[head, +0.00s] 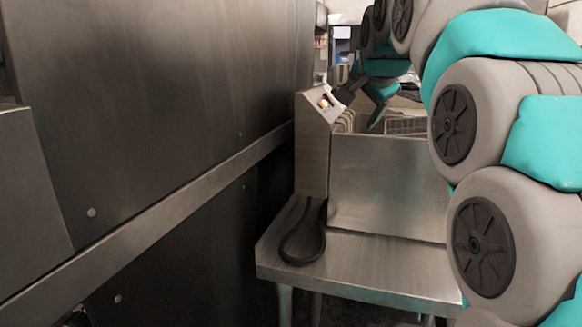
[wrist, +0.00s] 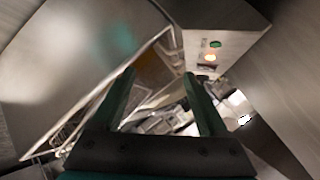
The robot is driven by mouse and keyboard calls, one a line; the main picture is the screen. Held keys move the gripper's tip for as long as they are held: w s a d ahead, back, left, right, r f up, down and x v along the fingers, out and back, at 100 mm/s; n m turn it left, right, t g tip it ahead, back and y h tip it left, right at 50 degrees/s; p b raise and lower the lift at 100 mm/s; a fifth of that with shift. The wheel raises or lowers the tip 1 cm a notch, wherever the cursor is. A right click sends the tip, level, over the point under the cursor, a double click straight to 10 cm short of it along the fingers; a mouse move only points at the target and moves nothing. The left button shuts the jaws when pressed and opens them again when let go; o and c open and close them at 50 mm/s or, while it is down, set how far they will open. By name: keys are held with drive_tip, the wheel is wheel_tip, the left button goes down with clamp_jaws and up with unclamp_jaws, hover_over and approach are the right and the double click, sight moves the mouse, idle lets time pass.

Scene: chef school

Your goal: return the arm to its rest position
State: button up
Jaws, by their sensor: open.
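My gripper (head: 356,108) is at the upper middle of the head view, over the near side of a steel fryer-like unit (head: 388,185). One finger overlaps the top of the unit's control box (head: 312,145) in this view; I cannot tell whether they touch. In the wrist view my gripper (wrist: 159,76) shows two teal fingers spread apart with nothing held between them. The control box (wrist: 228,32) is just beyond the right finger, with a green and an orange light on its face. My arm is extended forward from the right side of the head view.
A wire basket (head: 405,125) is behind the unit's front wall. A large steel panel (head: 160,90) with a rail fills the left side, close to the control box.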

drive_tip(key=s+f+n+g, duration=0.5)
drive_tip(key=s+f+g, duration=0.1)
drive_tip(key=s+f, duration=1.4)
drive_tip(key=s+f+n+g, duration=0.5)
drive_tip(key=s+f+g, duration=0.1)
drive_tip(key=s+f, duration=1.4)
drive_tip(key=s, duration=0.3)
drive_tip(key=shift+s+d+f+n, duration=0.2)
drive_tip(key=shift+s+d+n, duration=0.05)
drive_tip(key=shift+d+n, duration=0.1)
